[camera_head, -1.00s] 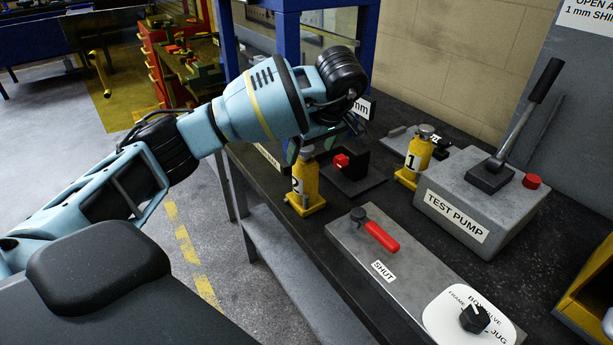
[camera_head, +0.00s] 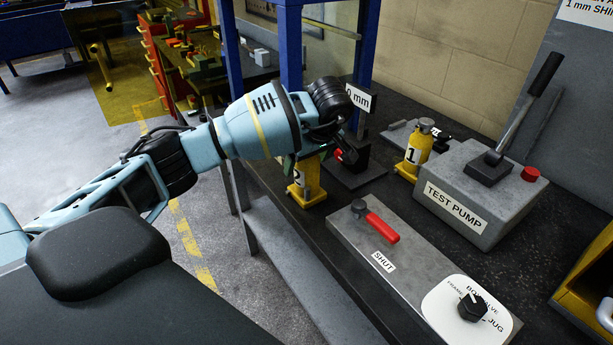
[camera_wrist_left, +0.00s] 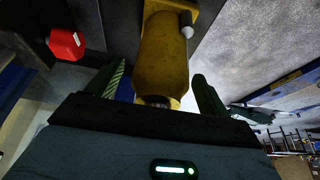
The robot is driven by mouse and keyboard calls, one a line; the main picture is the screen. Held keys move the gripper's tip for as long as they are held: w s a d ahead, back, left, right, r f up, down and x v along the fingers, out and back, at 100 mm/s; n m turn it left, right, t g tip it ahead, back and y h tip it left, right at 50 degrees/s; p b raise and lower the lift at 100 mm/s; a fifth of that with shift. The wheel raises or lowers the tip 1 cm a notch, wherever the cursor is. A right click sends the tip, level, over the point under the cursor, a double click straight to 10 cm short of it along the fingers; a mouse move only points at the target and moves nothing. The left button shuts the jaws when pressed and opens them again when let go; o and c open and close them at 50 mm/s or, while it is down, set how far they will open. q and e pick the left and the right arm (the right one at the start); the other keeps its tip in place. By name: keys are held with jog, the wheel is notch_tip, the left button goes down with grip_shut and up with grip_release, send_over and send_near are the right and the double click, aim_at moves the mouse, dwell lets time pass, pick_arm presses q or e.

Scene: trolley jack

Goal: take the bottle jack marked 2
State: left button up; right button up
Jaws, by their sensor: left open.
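The bottle jack marked 2 (camera_head: 307,184) is yellow and stands upright on the dark bench near its front edge. In the head view my left gripper (camera_head: 305,160) is at its top, and the wrist hides the jack's upper part. In the left wrist view the yellow jack (camera_wrist_left: 164,60) lies between the two open fingers of my left gripper (camera_wrist_left: 160,85), with its base at the top of the picture. I cannot tell whether a finger touches it. The bottle jack marked 1 (camera_head: 417,151) stands farther right. My right gripper is not in view.
A grey block with a red lever (camera_head: 382,228) marked SHUT lies in front of the jack. The grey test pump (camera_head: 476,196) stands to the right. A red-knobbed fixture (camera_head: 357,170) is close beside the jack, with its red knob (camera_wrist_left: 66,44) also in the wrist view. A blue post (camera_head: 290,50) rises behind.

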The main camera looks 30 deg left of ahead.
pick_arm(q)
jog(key=shift+f, duration=0.1)
grip_shut()
jog(key=shift+w+r, duration=0.1)
jog(key=shift+r, duration=0.15)
dwell(0.5)
